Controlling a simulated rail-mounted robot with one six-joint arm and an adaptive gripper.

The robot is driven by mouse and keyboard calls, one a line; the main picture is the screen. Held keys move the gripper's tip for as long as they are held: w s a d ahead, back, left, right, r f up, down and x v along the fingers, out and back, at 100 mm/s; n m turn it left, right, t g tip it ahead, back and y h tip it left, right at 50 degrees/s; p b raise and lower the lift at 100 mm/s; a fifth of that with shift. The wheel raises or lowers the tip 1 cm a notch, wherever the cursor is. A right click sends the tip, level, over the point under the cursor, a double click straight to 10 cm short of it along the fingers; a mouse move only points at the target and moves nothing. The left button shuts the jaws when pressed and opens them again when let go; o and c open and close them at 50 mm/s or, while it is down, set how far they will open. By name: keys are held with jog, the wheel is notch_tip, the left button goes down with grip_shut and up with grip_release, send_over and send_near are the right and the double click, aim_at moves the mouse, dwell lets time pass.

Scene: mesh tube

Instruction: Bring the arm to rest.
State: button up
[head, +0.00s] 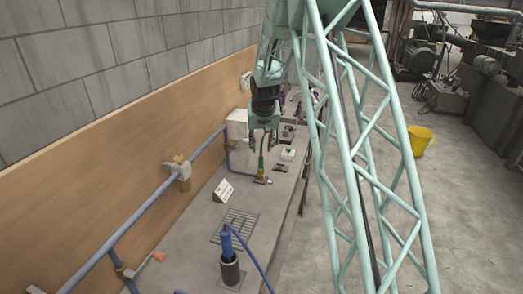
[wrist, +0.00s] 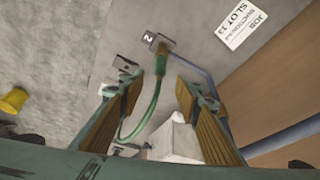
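My gripper (head: 263,135) hangs over the bench in the head view, pointing down. In the wrist view its two ribbed fingers stand wide apart, so my gripper (wrist: 155,88) is open. A green hose (wrist: 147,105) shows between the fingers, with a thicker green end near a small plate marked 2 (wrist: 152,40). The hose appears apart from both fingers. In the head view the hose (head: 263,158) is partly hidden by the gripper and seems to stand at a small fitting on the bench.
A blue pipe (head: 140,215) runs along the wooden wall panel. A white box (head: 237,126) stands behind. A yellow bucket (head: 419,140) is right.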

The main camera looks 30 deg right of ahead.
jog(key=shift+s+r, duration=0.1)
jog(key=shift+r, duration=0.25)
dwell(0.5)
jog(key=s+a+r+n+b, duration=0.1)
jog(key=s+a+r+b, duration=0.1)
jog(key=s+a+r, duration=0.45)
jog(key=s+a+r+b, duration=0.1)
jog(key=s+a+r, duration=0.3)
jog(key=s+r, duration=0.5)
jog(key=s+a+r+n+b, duration=0.15)
jog(key=s+a+r, duration=0.3)
jog(key=s, duration=0.55)
jog(key=s+a+f+n+y+b, duration=0.1)
jog(key=s+a, duration=0.4)
jog(key=s, duration=1.3)
jog(key=s+a+f+n+b, duration=0.1)
jog(key=s+a+b, duration=0.3)
jog(key=s, duration=1.5)
jog(key=shift+a+y, duration=0.4)
jog(key=shift+a, duration=0.25)
jog(key=shift+o, duration=0.8)
jog(key=shift+w, duration=0.1)
